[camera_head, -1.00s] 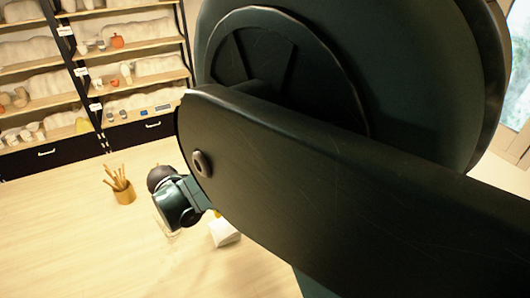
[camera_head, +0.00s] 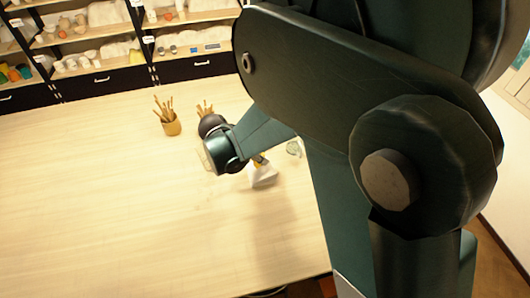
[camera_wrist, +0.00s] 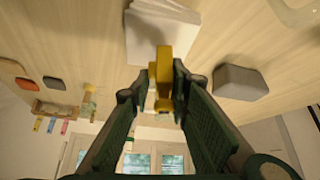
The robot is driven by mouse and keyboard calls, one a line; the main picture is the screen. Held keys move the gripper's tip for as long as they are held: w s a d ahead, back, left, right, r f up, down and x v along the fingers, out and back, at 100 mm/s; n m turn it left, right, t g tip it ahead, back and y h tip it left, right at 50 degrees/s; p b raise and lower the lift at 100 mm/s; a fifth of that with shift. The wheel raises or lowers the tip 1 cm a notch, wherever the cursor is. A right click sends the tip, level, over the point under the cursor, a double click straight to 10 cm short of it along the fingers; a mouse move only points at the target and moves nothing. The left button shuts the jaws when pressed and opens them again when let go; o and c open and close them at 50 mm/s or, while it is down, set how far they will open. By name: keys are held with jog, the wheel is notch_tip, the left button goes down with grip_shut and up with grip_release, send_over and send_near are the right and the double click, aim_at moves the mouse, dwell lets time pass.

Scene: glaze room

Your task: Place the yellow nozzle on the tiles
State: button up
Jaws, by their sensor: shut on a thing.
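The yellow nozzle (camera_wrist: 164,68) is upright in the picture between the fingers of my gripper (camera_wrist: 163,92), which is shut on it in the wrist view. The white tiles (camera_wrist: 146,36) lie in a stack on the table just beyond; the nozzle's far end overlaps their near edge in the picture. Whether it touches them I cannot tell. In the head view the tiles (camera_head: 264,178) show below my wrist, with a small yellow patch (camera_head: 259,160) at their upper edge. My arm hides most of the gripper there.
A grey block (camera_wrist: 240,82) lies right of the tiles in the wrist view. A pot of wooden tools (camera_head: 171,124) and a clear glass-like item (camera_head: 293,148) stand on the table. Shelves (camera_head: 95,35) line the back. The table's left and front are clear.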

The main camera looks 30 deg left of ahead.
jog(key=shift+f, duration=0.7)
jog(key=shift+f, duration=0.15)
jog(key=o, duration=0.9)
jog(key=shift+r, duration=0.2)
jog(key=shift+r, duration=0.1)
jog(key=v, duration=1.1)
jog(key=shift+s+r+b, duration=0.25)
jog(key=shift+r+b, duration=0.05)
jog(key=shift+b, duration=0.1)
